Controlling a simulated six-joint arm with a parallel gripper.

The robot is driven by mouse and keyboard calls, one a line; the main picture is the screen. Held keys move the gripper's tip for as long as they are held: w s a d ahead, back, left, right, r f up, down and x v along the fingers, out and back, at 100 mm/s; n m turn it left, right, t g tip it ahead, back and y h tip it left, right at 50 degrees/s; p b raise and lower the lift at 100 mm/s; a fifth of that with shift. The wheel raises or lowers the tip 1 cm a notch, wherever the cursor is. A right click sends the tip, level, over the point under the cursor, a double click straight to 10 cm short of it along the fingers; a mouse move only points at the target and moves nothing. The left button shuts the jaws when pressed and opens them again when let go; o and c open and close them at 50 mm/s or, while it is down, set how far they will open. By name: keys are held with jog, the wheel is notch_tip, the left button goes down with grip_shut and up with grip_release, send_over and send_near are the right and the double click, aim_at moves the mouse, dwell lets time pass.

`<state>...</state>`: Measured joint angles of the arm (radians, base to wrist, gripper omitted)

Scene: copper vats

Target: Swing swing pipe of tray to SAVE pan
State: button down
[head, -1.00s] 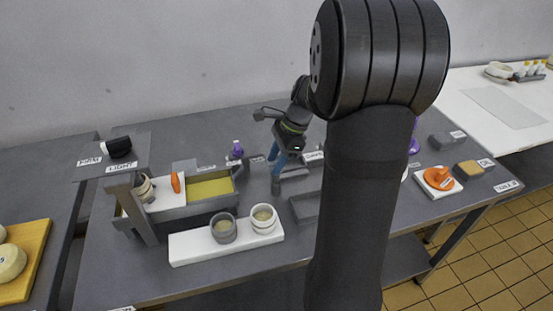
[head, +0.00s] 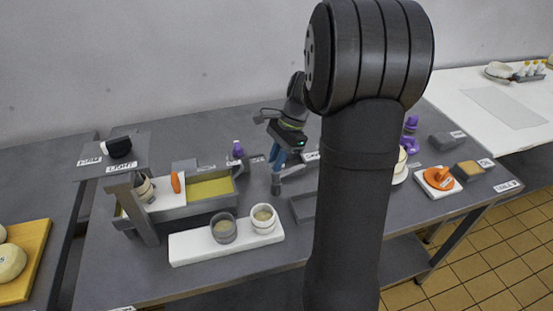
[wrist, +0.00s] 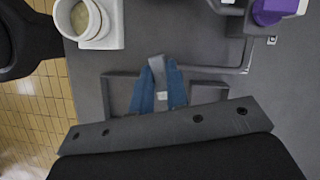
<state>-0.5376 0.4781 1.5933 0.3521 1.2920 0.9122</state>
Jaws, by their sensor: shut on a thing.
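My gripper (head: 277,164) has blue fingers and points down near the middle of the table. In the wrist view its fingers (wrist: 157,98) are closed around a small grey upright piece (wrist: 156,66), which looks like part of the swing pipe. A thin grey pipe (wrist: 215,69) runs to the right from there. In the head view a grey post (head: 276,185) stands just below the fingers. A low grey tray (head: 303,207) lies right of the post, partly hidden by my arm.
A white board (head: 190,247) with two cups stands in front. A grey trough (head: 205,207) with yellowish contents is at left. A purple bottle (head: 238,149) stands behind. At right are an orange item (head: 439,178) and a sponge block (head: 470,168). My arm hides the table's middle right.

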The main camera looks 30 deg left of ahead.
jog(key=n+h, duration=0.1)
jog(key=n, duration=0.2)
jog(key=n+h, duration=0.1)
jog(key=n, duration=0.2)
jog(key=shift+a+n+h, duration=0.1)
jog(key=shift+n+h, duration=0.2)
dwell(0.3)
jog(key=c, duration=1.4)
grip_release()
jog(key=v, duration=1.7)
jog(key=shift+w, duration=0.4)
jog(key=shift+r, duration=0.1)
jog(key=x, duration=1.7)
jog(key=shift+s, duration=0.4)
